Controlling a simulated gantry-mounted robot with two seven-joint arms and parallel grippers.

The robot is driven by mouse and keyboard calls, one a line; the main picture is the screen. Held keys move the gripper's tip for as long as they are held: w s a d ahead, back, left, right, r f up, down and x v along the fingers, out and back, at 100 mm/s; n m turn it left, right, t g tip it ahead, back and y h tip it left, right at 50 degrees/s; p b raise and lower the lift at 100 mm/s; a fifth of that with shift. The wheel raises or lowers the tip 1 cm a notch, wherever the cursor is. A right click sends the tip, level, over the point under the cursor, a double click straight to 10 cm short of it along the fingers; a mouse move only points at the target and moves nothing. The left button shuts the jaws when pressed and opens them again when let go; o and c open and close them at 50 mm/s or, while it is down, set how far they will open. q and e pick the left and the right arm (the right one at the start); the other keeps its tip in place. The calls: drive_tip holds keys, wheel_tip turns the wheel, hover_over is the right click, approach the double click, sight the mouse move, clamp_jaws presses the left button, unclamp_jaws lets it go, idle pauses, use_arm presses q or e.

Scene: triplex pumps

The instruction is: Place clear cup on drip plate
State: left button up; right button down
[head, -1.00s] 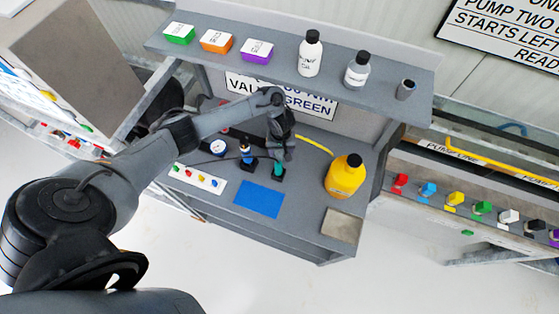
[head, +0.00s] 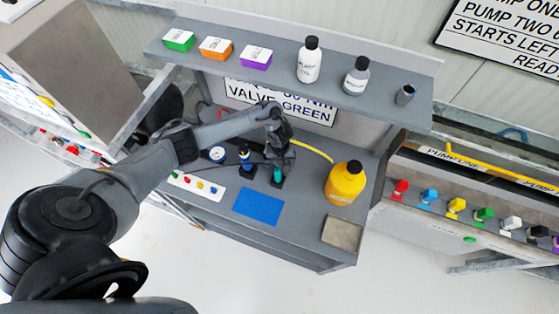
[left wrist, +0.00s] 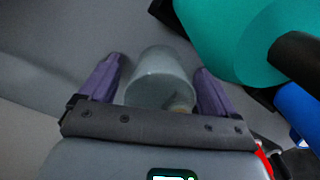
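The clear cup (left wrist: 160,75) shows in the left wrist view as a pale grey, see-through shape between my two purple fingers. My left gripper (left wrist: 157,85) is open around it, with a narrow gap at the left finger; contact at the right finger is unclear. In the head view my left gripper (head: 282,158) points down over the back middle of the bench, and the cup is hidden there. The drip plate, which I take to be the square metallic plate (head: 342,232), lies bare at the bench's front right corner. My right gripper is not in view.
A yellow bottle (head: 345,182) stands between gripper and plate. Teal (left wrist: 230,40) and blue (left wrist: 298,108) bottles are close beside the gripper. A blue mat (head: 258,206) lies in front. The shelf above (head: 285,66) holds boxes, two bottles and a small grey container (head: 404,95).

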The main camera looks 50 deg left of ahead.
use_arm(q)
drive_tip(key=shift+r+p, duration=0.7)
drive_tip(key=shift+r, duration=1.5)
drive_tip(key=shift+s, duration=0.1)
